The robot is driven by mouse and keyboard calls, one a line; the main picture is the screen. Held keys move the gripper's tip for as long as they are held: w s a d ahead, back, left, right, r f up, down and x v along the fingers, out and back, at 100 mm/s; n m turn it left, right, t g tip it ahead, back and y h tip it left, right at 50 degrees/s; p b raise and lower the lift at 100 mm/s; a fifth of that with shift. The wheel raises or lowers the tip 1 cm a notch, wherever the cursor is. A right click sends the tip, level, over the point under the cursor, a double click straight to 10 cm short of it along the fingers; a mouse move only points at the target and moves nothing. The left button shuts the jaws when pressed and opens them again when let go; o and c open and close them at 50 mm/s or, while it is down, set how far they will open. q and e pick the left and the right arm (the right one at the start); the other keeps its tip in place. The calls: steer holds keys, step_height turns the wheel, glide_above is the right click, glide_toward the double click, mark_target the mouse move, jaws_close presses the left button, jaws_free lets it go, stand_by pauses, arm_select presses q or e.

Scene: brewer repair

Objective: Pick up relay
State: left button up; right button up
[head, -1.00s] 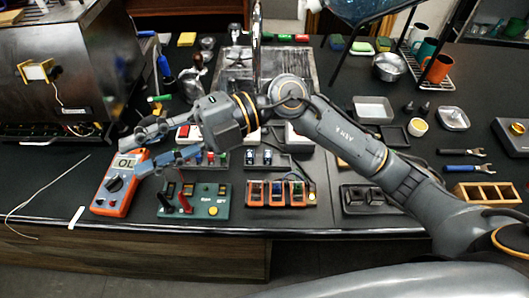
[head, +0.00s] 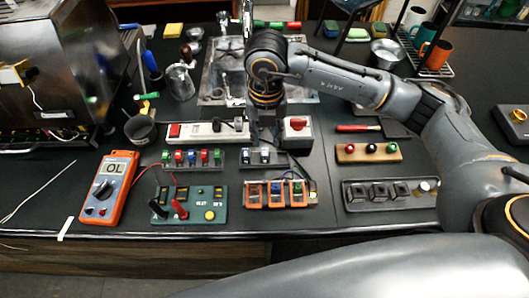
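Small clear-cased relays (head: 265,156) with bluish insides sit in a dark rack on the bench, just below my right gripper in the head view. Similar relay-like modules (head: 276,188) stand in orange sockets nearer the front edge. I cannot tell which one the task means. My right gripper (head: 266,140) points down just behind the dark rack, its fingers apart with nothing visible between them. The fingertips are close to the rack, and I cannot tell whether they touch anything. My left gripper is not in view.
An orange multimeter (head: 108,188) and a green test board (head: 190,204) lie at the front left. A white power strip (head: 198,132) and a box with a red knob (head: 297,131) flank the gripper. A rack of black switches (head: 375,193) is at the right.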

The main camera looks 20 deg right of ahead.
mark_target(264, 153)
steer(key=shift+f, duration=0.7)
steer(key=shift+f+p, duration=0.25)
steer(key=shift+p, duration=0.1)
step_height(264, 153, down, 4)
steer(key=shift+w+a+r+p, duration=0.1)
steer(key=shift+w+r+p, duration=0.05)
steer(key=shift+p, duration=0.85)
steer(key=shift+f, duration=0.6)
jaws_close()
